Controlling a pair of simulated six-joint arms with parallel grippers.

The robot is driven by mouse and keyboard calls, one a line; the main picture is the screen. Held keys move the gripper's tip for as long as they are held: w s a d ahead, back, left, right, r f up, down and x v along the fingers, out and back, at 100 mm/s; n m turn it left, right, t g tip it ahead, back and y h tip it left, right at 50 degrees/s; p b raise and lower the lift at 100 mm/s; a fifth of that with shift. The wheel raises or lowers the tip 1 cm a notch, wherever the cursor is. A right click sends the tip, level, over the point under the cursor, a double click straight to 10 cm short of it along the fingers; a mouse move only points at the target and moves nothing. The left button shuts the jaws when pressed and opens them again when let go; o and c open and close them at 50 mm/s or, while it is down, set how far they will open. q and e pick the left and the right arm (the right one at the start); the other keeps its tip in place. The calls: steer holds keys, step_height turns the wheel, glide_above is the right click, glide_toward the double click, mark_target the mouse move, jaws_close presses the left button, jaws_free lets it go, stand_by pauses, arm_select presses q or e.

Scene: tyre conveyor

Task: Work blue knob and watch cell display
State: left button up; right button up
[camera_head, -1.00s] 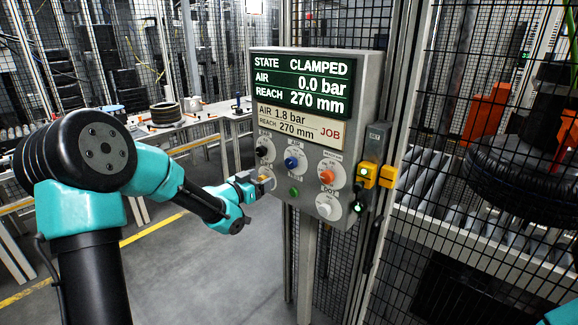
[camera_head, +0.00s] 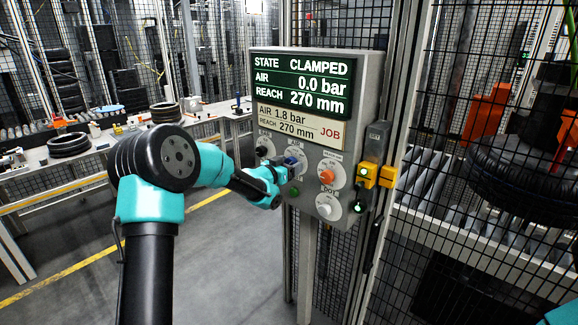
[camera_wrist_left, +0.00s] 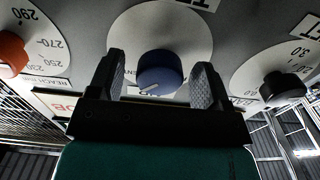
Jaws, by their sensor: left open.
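The cell display (camera_head: 302,83) reads STATE CLAMPED, AIR 0.0 bar, REACH 270 mm. The job plate (camera_head: 298,124) below it reads AIR 1.8 bar, REACH 270 mm. The blue knob (camera_wrist_left: 162,72) sits on a white round dial in the left wrist view. My left gripper (camera_head: 284,169) is at the panel in front of this knob. In the left wrist view its two fingers stand open on either side of the knob, with gaps visible. In the head view the gripper mostly hides the knob. My right gripper is not in view.
On the panel are an orange knob (camera_head: 326,176), a black knob (camera_head: 262,151), a white knob (camera_head: 326,209) and a green button (camera_head: 294,191). A yellow switch box (camera_head: 377,175) is mounted at right. Mesh fencing (camera_head: 470,150) stands beyond it.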

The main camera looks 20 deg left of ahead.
arm_select(q)
steer(key=shift+c, duration=0.4)
steer(key=c, duration=0.9)
steer(key=shift+o, duration=0.2)
steer(key=shift+n, duration=0.4)
steer(key=n, duration=0.8)
steer(key=shift+n, duration=0.3)
steer(key=n, duration=0.4)
steer(key=shift+n, duration=0.3)
steer(key=shift+r+n, duration=0.1)
steer(key=shift+n, duration=1.9)
